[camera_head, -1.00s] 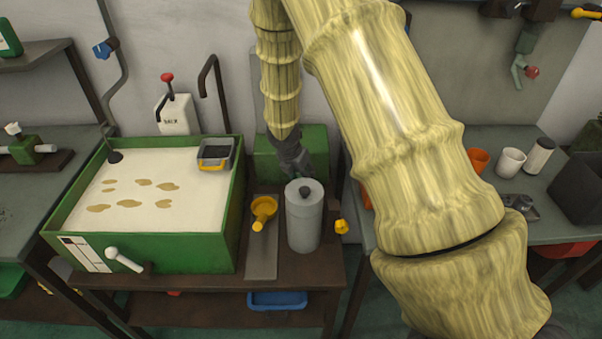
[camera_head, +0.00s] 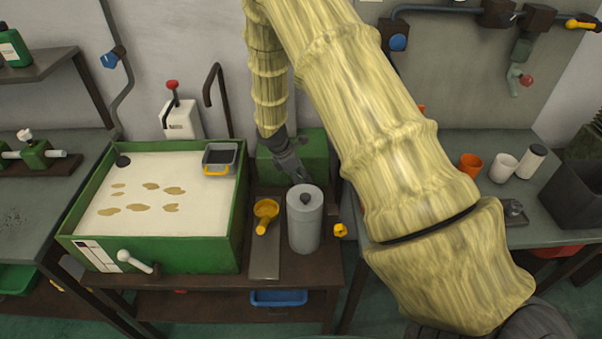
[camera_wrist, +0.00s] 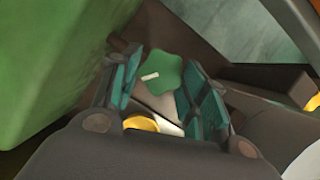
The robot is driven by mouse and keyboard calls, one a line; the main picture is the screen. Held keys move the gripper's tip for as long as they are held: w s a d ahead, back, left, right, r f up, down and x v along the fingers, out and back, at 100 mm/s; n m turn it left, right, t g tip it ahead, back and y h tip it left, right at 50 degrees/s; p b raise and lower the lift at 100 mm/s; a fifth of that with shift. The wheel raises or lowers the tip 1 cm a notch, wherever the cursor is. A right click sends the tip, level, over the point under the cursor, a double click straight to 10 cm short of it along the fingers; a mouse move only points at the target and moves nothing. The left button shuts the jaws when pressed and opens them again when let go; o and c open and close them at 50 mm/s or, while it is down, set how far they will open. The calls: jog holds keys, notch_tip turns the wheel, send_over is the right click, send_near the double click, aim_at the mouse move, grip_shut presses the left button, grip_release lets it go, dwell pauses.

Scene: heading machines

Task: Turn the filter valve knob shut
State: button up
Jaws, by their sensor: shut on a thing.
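The green star-shaped knob (camera_wrist: 164,73) with a white mark sits between my gripper's teal-padded fingers in the wrist view. My gripper (camera_wrist: 163,88) is shut on this knob, one finger on each side. In the head view my gripper (camera_head: 299,176) reaches down behind the grey lidded canister (camera_head: 304,222); its fingertips and the green knob are hidden there. A yellow part (camera_wrist: 142,123) and a pale piece show between the fingers, nearer the wrist.
The green-walled tank (camera_head: 165,265) of pale liquid stands left of the canister. A yellow scoop (camera_head: 265,213) lies between them. A yellow knob (camera_head: 340,230) is right of the canister. A green box (camera_head: 313,145) stands close behind my gripper. Cups stand on the right bench (camera_head: 470,208).

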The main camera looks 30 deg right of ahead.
jog(key=m, duration=0.2)
jog(key=m+g, duration=0.1)
jog(key=m+y, duration=0.1)
jog(key=m, duration=0.1)
jog(key=shift+w+d+m+g, duration=0.15)
jog(key=shift+w+m+g, duration=0.15)
jog(key=shift+g, duration=0.1)
jog(key=m+g+y, duration=0.1)
jog(key=m, duration=0.3)
jog(key=shift+w+d+m, duration=0.1)
jog(key=shift+d+m, duration=0.05)
jog(key=shift+m, duration=0.25)
jog(key=shift+y, duration=0.3)
jog(key=o, duration=1)
jog(key=shift+o, duration=0.2)
jog(key=shift+r, duration=0.1)
jog(key=v, duration=1.1)
jog(key=shift+w+r, duration=0.3)
